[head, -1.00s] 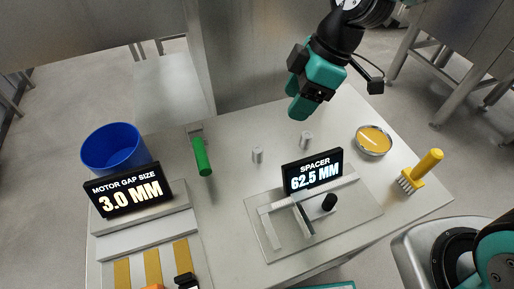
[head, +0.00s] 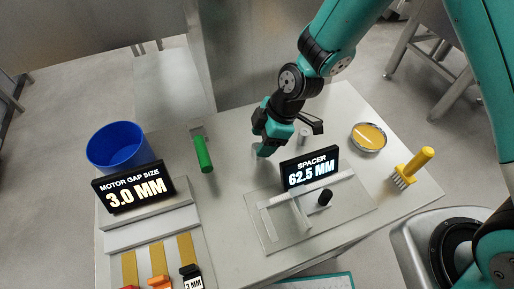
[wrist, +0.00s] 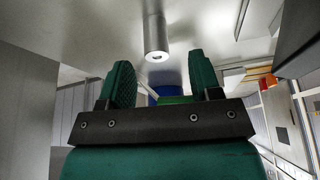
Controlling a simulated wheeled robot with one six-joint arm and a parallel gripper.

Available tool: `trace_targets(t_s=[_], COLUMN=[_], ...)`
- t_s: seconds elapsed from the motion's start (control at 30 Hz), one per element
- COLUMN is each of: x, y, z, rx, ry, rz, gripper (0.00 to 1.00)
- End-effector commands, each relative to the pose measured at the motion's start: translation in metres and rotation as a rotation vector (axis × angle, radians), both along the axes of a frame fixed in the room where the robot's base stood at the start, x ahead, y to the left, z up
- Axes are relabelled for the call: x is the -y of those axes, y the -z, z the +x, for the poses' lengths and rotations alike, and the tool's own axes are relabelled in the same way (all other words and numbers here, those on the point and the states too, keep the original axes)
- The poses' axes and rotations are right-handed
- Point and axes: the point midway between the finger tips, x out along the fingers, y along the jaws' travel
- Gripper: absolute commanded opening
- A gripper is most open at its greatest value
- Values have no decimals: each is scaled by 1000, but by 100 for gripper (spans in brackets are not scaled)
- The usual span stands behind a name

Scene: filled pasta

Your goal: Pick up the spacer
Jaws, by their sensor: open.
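The right one (head: 303,136) shows in the head view. The black display (head: 310,168) reading "SPACER 62.5 MM" stands just right of my gripper.
A clear plate (head: 275,232) with a metal fixture and black knob lies in front of the display. A green-handled tool (head: 203,155) and blue bucket (head: 118,147) are to the left. A yellow dish (head: 369,138) and yellow brush (head: 415,166) are to the right.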

Motion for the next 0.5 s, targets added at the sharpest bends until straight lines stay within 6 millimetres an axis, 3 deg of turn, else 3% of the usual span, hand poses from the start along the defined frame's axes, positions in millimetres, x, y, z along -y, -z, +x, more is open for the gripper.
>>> trace_targets(t_s=[0.3,0.5], x=[-14,-16], y=[37,42], z=[1,2], rx=[-4,0], ry=[-2,0], rz=[-2,0], gripper=[58,58])
